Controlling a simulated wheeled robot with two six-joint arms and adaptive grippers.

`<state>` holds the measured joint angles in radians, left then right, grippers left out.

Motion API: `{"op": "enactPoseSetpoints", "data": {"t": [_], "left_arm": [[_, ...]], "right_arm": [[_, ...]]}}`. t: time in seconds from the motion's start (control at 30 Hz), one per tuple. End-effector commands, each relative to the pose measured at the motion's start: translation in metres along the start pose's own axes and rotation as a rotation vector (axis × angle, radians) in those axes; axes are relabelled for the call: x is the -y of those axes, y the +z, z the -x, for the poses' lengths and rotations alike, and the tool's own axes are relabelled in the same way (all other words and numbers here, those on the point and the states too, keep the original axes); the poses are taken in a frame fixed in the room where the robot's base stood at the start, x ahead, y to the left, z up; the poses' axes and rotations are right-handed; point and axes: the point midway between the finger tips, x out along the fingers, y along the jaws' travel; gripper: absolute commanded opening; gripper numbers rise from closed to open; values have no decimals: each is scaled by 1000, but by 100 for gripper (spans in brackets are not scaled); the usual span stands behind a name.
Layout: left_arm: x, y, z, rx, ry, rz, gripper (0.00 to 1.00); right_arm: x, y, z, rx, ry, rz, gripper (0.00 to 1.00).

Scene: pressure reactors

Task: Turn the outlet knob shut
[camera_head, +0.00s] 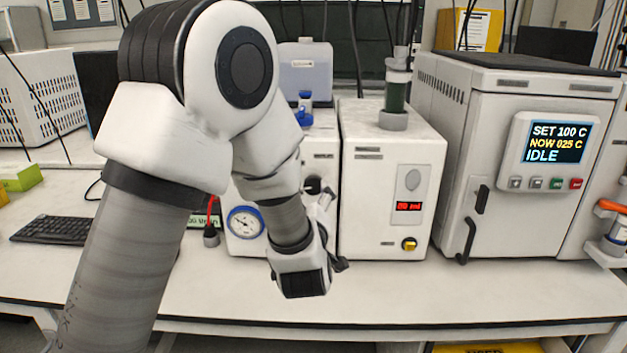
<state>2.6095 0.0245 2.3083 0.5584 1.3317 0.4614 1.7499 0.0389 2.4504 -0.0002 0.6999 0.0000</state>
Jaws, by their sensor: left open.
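A white unit with a round blue-rimmed gauge (246,222) stands on the bench, mostly behind my left arm. A dark round knob (312,185) shows on its front, partly covered; I cannot tell for sure that it is the outlet knob. A blue valve-like part (305,99) sits on top of the unit. My left gripper (325,197) is open, with its fingers at the unit's front, close to the dark knob. I cannot tell whether they touch it. My right gripper is not in view.
An oven (520,150) showing IDLE is farther right. A keyboard (55,229) lies at left. The bench front (420,295) is clear.

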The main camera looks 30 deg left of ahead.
Motion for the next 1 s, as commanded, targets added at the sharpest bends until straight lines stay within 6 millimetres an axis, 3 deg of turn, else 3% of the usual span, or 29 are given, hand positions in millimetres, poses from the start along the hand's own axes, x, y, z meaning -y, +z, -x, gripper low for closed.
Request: {"op": "enactPoseSetpoints", "data": {"t": [0.3, 0.63, 0.67, 0.8, 0.83, 1.0], "left_arm": [[0, 0, -58, 5, -3, -2, 70], [1, 3, -69, 7, -2, -6, 70], [1, 3, -69, 7, -2, -6, 63], [1, 3, -69, 8, -1, -6, 14], [1, 3, -69, 8, -1, -6, 10], [1, 2, -69, 7, -1, -7, 10]], "right_arm": [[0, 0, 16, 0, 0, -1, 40], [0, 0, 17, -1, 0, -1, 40], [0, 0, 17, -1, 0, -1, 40], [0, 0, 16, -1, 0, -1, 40], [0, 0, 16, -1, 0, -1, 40], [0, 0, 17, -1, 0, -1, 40]]}}
